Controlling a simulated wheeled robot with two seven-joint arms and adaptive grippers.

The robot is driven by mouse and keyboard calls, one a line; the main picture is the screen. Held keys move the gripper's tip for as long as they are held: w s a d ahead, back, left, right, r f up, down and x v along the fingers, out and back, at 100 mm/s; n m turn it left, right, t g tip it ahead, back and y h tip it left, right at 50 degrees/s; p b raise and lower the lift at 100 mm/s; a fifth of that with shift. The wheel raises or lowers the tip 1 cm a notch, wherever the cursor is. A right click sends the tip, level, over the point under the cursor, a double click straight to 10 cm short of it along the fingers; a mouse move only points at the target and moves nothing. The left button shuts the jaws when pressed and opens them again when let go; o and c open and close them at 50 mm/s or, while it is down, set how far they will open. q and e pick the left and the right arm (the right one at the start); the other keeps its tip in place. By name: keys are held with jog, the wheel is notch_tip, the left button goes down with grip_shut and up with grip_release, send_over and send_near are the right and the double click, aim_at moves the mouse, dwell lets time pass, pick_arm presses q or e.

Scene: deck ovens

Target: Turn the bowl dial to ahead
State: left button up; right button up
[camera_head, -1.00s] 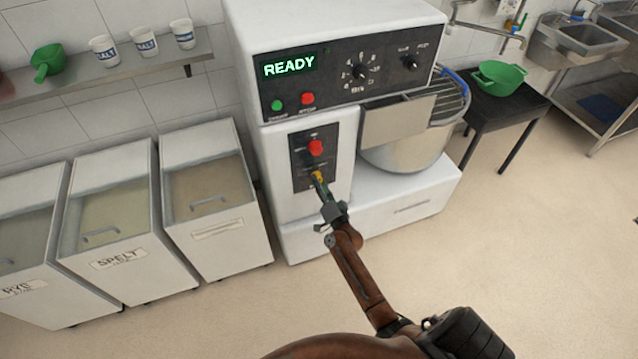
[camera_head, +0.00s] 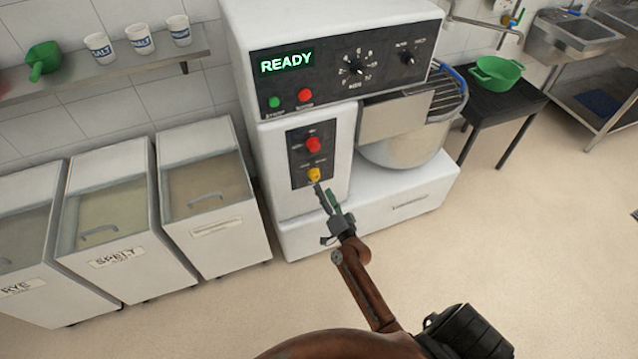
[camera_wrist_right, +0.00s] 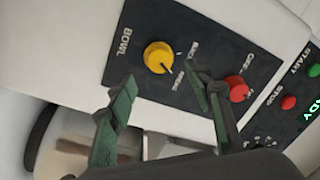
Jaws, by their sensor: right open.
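The bowl dial is a yellow round knob (camera_head: 314,174) low on the mixer's black side panel, below a red knob (camera_head: 313,145). In the right wrist view the yellow dial (camera_wrist_right: 157,57) sits beside the word BOWL, with a dark pointer mark toward the small labels at its lower right. Those labels are too blurred to read surely. My right gripper (camera_head: 322,187) is just below the dial in the head view. In the wrist view its green-padded fingers (camera_wrist_right: 161,72) are spread apart and empty, with the dial showing between their tips. My left gripper is not in view.
The white mixer (camera_head: 405,195) has a READY display (camera_head: 287,60), a green button (camera_head: 274,102) and a red button (camera_head: 305,95). Its steel bowl (camera_head: 405,150) stands right of the panel. Flour bins (camera_head: 215,220) stand at the left. The floor in front is clear.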

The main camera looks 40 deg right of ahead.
jog(key=v, duration=0.5)
dwell(0.4)
